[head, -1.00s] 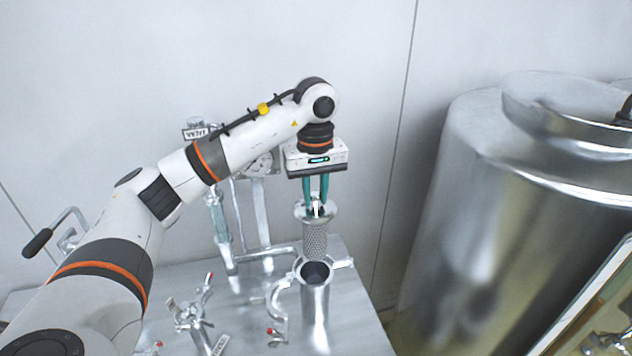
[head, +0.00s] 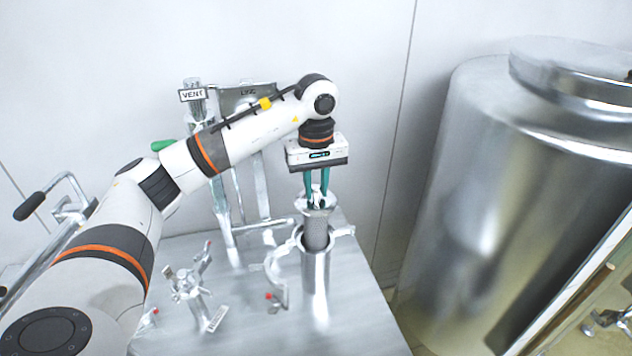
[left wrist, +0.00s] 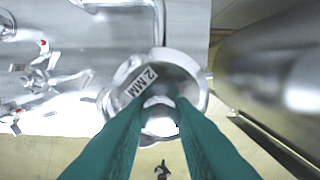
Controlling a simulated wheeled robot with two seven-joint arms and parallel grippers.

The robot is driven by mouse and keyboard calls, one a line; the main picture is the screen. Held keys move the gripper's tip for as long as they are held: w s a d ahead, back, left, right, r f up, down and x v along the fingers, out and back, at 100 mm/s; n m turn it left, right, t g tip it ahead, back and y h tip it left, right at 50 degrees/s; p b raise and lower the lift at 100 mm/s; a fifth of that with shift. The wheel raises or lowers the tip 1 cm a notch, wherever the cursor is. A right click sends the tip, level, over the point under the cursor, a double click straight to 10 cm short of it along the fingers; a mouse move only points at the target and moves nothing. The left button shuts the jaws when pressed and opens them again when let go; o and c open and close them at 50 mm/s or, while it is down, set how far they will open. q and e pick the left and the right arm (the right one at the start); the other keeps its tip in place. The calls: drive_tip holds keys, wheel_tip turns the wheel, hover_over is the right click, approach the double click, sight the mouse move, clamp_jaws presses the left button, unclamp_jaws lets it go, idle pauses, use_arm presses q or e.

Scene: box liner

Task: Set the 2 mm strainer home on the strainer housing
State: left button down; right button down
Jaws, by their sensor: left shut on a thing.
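The 2 mm strainer (head: 318,228) is a grey mesh tube with a shiny flared top. Its "2 MM" label faces up in the left wrist view (left wrist: 143,80). My left gripper (head: 317,204) is shut on the strainer's top handle and holds it upright from above. The lower mesh is inside the mouth of the strainer housing (head: 316,275), an upright steel cylinder on the table. The flared top stands clear above the housing rim, with some mesh showing between. In the left wrist view my gripper (left wrist: 160,108) covers part of the strainer top. My right gripper is not visible.
An open curved clamp (head: 277,275) hangs at the housing's left side. A valve fitting with red-tipped handles (head: 188,282) stands left on the steel table (head: 355,300). Pipes and a VENT sign (head: 192,95) rise behind. A large steel tank (head: 490,200) stands right.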

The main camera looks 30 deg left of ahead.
sight(316, 227)
use_arm(q)
wheel_tip(316, 227, down, 3)
drive_tip(key=shift+r+b, duration=0.2)
drive_tip(key=shift+b, duration=0.6)
wheel_tip(316, 227, down, 4)
drive_tip(key=b, duration=0.3)
drive_tip(key=shift+f, duration=0.1)
drive_tip(key=shift+f+b, duration=1.95)
drive_tip(key=shift+f, duration=0.4)
drive_tip(key=shift+f+b, duration=0.3)
drive_tip(key=shift+f, duration=0.05)
drive_tip(key=c, duration=1.1)
unclamp_jaws()
drive_tip(key=shift+c, duration=0.2)
